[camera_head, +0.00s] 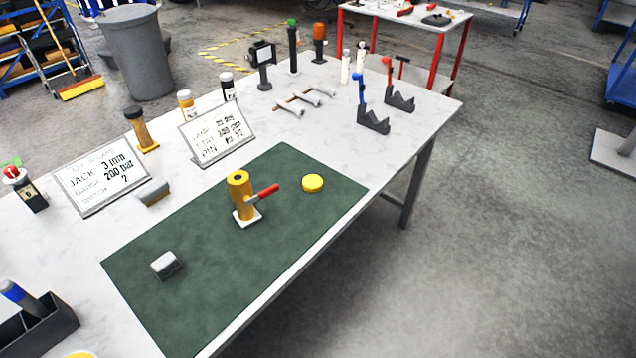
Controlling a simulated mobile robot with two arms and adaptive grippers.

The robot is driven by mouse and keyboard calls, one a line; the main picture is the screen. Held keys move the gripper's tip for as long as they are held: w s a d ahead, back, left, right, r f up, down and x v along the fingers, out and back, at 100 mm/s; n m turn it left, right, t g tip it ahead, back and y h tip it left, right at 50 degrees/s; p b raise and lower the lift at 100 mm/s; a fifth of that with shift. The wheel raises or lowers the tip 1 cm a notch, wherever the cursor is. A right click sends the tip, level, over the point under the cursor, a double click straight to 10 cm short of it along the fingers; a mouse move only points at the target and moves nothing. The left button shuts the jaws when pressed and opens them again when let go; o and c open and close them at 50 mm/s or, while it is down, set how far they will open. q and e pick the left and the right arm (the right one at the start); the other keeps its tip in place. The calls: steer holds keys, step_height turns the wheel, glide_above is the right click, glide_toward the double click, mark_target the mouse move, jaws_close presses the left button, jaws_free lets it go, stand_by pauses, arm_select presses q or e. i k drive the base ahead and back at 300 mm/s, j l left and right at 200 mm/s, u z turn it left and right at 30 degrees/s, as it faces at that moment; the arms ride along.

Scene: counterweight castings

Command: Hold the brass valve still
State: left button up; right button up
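The brass valve (240,195) stands upright on the green mat (225,270), on a small white square base. It is a yellow-brass cylinder with a dark hole in its top. A red-ended lever (265,192) sticks out from its side to the right. Nothing is touching the valve. Neither my left nor my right gripper shows in the head view.
A yellow disc (313,183) lies right of the valve, and a grey-white block (166,264) lies at the mat's left. Two sign boards (217,133) (103,180) stand behind the mat. A dark bin (38,328) is at the lower left. The mat's front is clear.

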mark_target(240, 189)
steer(key=i+l+u, duration=0.1)
steer(key=l, duration=0.25)
steer(key=i+l+u, duration=0.15)
steer(key=l, duration=0.25)
steer(key=i+l+u, duration=0.1)
steer(key=i+l, duration=0.15)
steer(key=l, duration=0.15)
steer(key=i+l+u, duration=0.15)
steer(key=l, duration=0.25)
